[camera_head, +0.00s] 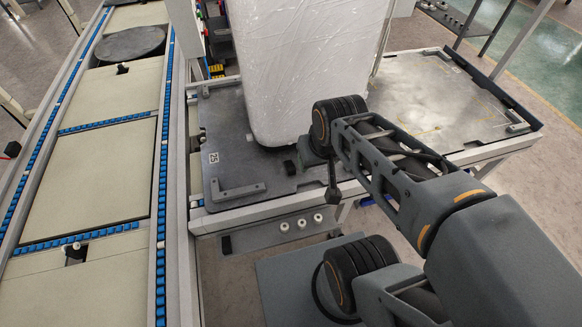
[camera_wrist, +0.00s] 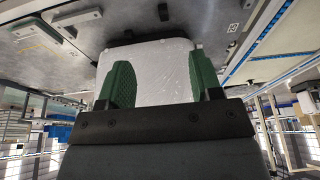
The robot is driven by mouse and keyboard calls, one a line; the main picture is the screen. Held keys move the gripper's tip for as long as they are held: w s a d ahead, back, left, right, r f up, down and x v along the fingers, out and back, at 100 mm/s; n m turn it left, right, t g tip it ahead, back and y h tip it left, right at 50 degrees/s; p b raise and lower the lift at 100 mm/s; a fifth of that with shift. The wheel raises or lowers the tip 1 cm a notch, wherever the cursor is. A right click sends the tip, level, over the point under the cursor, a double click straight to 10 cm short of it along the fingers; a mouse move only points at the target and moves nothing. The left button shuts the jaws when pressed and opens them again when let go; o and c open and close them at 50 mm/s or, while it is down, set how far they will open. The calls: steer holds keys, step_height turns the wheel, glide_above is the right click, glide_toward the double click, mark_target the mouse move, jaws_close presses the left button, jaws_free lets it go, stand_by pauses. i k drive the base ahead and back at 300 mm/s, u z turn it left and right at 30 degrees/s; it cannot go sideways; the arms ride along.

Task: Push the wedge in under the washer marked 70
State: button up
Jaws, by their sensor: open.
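The washer (camera_head: 290,70) is a tall white block in wrinkled clear wrap, standing on a grey metal platform (camera_head: 230,140). I see no number 70 on it. A small black block (camera_head: 290,167), likely the wedge, lies on the platform near the washer's front bottom edge; I cannot tell whether it touches. In the wrist view, the washer (camera_wrist: 150,60) shows between the green fingers of my gripper (camera_wrist: 158,72), which is open with nothing held. The black block (camera_wrist: 163,12) is beyond the fingertips there. In the head view my arm hides the fingers.
A conveyor (camera_head: 100,150) with blue roller edges runs along the left. The platform carries a 25 label (camera_head: 213,157) and an L-shaped bracket (camera_head: 242,192). A second, scuffed platform (camera_head: 440,95) to the right is mostly bare.

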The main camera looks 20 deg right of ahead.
mark_target(291, 169)
steer(key=u, duration=3.1)
steer(key=k, duration=1.05)
steer(key=z, duration=0.65)
